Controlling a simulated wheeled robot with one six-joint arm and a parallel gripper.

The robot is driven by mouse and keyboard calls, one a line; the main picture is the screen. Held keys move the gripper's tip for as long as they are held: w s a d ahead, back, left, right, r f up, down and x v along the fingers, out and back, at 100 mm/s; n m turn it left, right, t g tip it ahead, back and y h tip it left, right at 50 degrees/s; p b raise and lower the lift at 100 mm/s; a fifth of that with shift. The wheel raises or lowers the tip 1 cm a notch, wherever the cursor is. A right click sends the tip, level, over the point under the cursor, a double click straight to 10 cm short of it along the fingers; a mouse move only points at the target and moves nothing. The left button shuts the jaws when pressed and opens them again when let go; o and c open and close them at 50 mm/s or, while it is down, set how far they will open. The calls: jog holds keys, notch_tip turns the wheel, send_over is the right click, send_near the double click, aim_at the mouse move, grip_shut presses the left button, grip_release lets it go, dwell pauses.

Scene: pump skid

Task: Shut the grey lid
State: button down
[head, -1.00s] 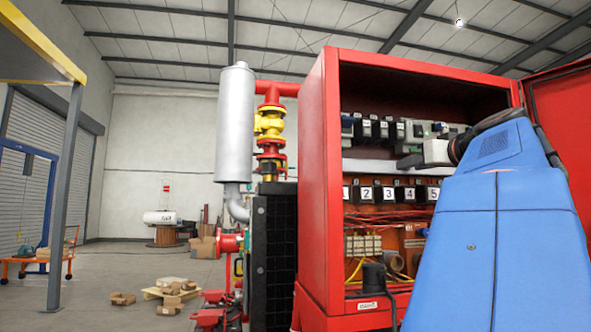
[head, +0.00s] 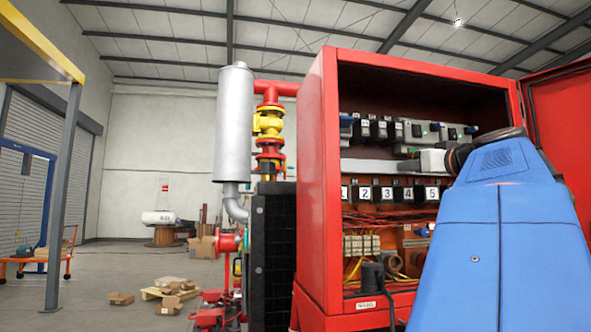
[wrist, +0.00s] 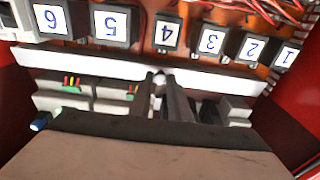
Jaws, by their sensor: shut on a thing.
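The grey lid (wrist: 90,62) is a long pale strip in the red cabinet, between the row of numbered blocks and the row of grey devices. It also shows in the head view (head: 368,166), its right part hidden behind my arm. My gripper (wrist: 160,78) has its dark fingers close together at the middle of the strip, with a small pale piece between the tips. It appears shut on the lid's edge or a tab. In the head view the fingertips are too small to tell apart. How far open the lid stands is unclear.
The red cabinet (head: 327,200) has its door (head: 560,115) swung open at right. Numbered blocks (head: 387,193) and wiring are near the strip; grey devices (head: 405,130) are above it.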

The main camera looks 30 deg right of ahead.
jog(key=shift+w+f+t, duration=0.15)
jog(key=shift+f+t, duration=0.1)
jog(key=shift+t, duration=0.35)
jog(key=shift+h, duration=0.4)
jog(key=c, duration=1.7)
grip_release()
jog(key=shift+o, duration=0.2)
jog(key=v, duration=1.7)
jog(key=shift+d+f, duration=0.1)
